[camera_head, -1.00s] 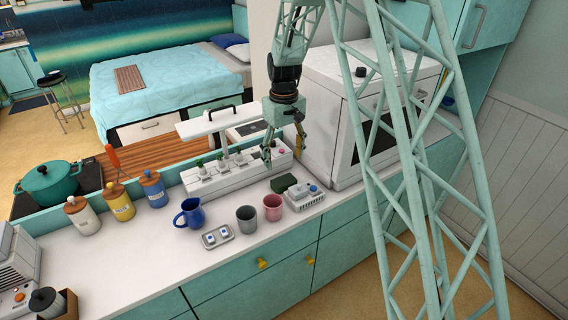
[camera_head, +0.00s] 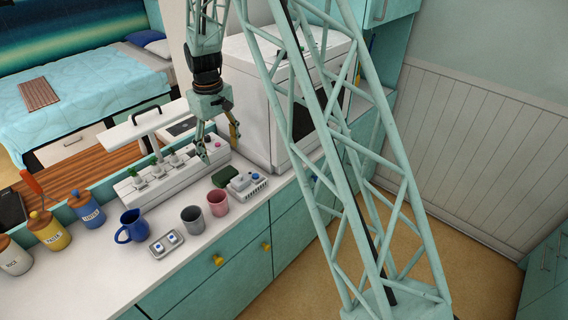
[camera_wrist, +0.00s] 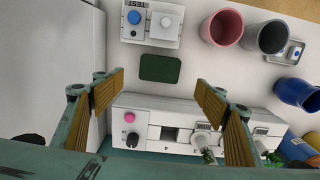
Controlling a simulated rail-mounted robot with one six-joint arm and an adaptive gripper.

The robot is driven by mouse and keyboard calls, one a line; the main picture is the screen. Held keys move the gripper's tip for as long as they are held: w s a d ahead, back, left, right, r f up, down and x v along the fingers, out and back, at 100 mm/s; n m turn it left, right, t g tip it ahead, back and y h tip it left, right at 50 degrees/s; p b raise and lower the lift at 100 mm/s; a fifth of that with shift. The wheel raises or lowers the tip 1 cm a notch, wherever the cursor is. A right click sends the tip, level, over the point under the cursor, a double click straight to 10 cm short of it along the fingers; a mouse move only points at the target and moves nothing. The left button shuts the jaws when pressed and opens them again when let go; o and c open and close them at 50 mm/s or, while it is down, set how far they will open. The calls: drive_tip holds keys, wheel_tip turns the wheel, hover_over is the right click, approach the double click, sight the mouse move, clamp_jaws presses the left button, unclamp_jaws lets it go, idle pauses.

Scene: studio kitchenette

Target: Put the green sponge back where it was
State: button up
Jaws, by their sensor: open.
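The dark green sponge (camera_head: 226,177) lies flat on the white counter, between the long white planter box and a small white device with a blue button. In the wrist view the sponge (camera_wrist: 160,68) lies flat, beyond the fingertips and centred between them. My gripper (camera_head: 221,148) is open and empty, pointing down above the right part of the planter box (camera_head: 150,190), behind the sponge. The wrist view shows both fingers of my gripper (camera_wrist: 157,95) spread wide, with nothing between them. The sponge is apart from the fingers.
The white button device (camera_head: 247,184) stands close to the sponge. A pink cup (camera_head: 217,203), a grey cup (camera_head: 193,220), a blue mug (camera_head: 132,227) and a small two-button panel (camera_head: 165,244) stand to its left. A large white oven (camera_head: 265,105) stands behind, right of my gripper.

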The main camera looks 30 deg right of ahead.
drive_tip(key=s+r+m+t, duration=0.1)
drive_tip(key=s+r, duration=1)
drive_tip(key=r, duration=0.2)
drive_tip(key=s+r+m+t, duration=0.1)
drive_tip(key=s+r, duration=1)
drive_tip(key=r, duration=0.3)
drive_tip(key=s+r+t, duration=0.1)
drive_tip(key=s+r, duration=0.1)
drive_tip(key=s, duration=1.4)
drive_tip(key=s+r+m, duration=0.1)
drive_tip(key=s+r, duration=0.2)
drive_tip(key=s, duration=1.2)
drive_tip(key=shift+s+t, duration=0.35)
drive_tip(key=shift+t, duration=0.05)
drive_tip(key=shift+r, duration=0.1)
drive_tip(key=shift+s+b+x, duration=0.25)
drive_tip(key=shift+b+x, duration=0.8)
drive_tip(key=shift+b, duration=0.05)
